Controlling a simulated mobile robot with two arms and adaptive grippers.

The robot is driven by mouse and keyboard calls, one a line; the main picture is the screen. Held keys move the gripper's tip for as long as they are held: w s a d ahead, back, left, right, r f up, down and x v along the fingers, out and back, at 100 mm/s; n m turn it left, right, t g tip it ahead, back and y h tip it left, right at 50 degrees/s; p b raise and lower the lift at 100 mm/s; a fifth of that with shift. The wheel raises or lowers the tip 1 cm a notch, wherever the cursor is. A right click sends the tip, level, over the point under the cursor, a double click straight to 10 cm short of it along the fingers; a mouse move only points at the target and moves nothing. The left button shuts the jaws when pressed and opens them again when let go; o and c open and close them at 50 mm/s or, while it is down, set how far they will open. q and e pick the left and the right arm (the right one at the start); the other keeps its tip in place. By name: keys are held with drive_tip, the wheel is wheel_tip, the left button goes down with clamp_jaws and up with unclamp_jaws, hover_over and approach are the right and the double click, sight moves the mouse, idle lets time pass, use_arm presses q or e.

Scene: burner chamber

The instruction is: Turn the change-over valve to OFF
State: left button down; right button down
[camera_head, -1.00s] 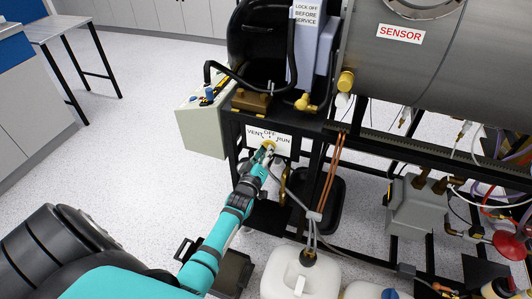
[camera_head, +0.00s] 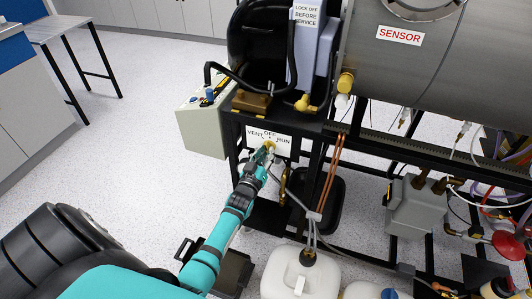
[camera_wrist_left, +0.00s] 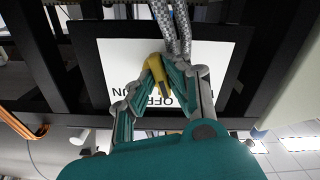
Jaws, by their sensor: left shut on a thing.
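The change-over valve has a yellow handle (camera_wrist_left: 155,70) in front of a white plate (camera_head: 283,152) lettered VENT, OFF and RUN. The plate is on the black frame, and it shows upside down in the left wrist view (camera_wrist_left: 115,60). My left gripper (camera_head: 268,148) comes up to the plate from below. In the left wrist view, its fingers (camera_wrist_left: 160,75) are closed around the yellow handle. The handle lies slantwise, with one end over the lettering near OFF. The fingers hide part of the lettering, so I cannot tell exactly where it points. My right gripper is out of view.
Braided hoses (camera_wrist_left: 172,25) run close to the handle. A beige control box (camera_head: 202,130) juts out left of the plate. Copper pipes (camera_head: 330,178) run down on the right. A white canister (camera_head: 298,275) stands below.

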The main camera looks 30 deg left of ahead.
use_arm(q)
drive_tip(key=m, duration=0.3)
drive_tip(key=shift+m, duration=0.4)
idle(0.4)
drive_tip(key=c, duration=1.3)
unclamp_jaws()
drive_tip(key=shift+c, duration=0.2)
drive_tip(key=shift+s, duration=0.2)
drive_tip(key=v, duration=1.1)
drive_tip(key=shift+s+d, duration=0.2)
drive_tip(key=shift+s, duration=0.1)
drive_tip(key=shift+f, duration=0.1)
